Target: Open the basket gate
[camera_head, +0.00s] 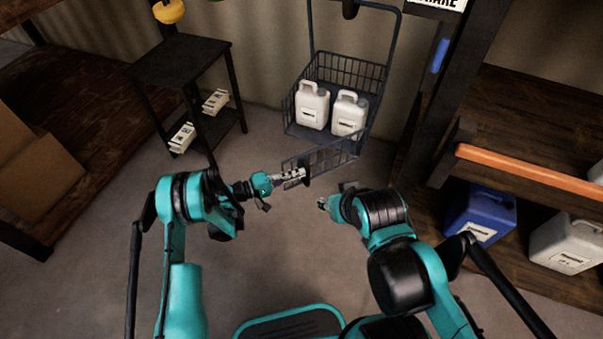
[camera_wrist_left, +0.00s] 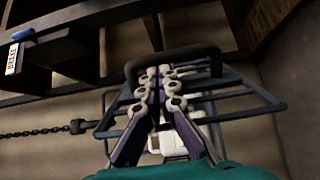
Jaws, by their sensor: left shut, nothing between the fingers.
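The dark wire basket (camera_head: 371,82) stands at the back centre, with two white jugs (camera_head: 312,105) (camera_head: 349,113) inside. Its mesh gate (camera_head: 332,157) lies out in front of the basket, angled away from the open front, so the jugs show without mesh before them. My left gripper (camera_head: 301,173) is at the gate's near left end, shut and empty. In the left wrist view its fingers (camera_wrist_left: 160,75) are together, close by a dark bar (camera_wrist_left: 205,53) and the grey frame. Contact cannot be told. My right gripper (camera_head: 323,203) is right of and below the gate; its fingers are too small to read.
A dark side table (camera_head: 180,62) with white boxes (camera_head: 182,138) below stands left. A wooden shelf with an orange bar (camera_head: 530,170), a blue jug (camera_head: 480,218) and a grey jug (camera_head: 565,243) stands right. Bare floor (camera_head: 270,240) lies between my arms.

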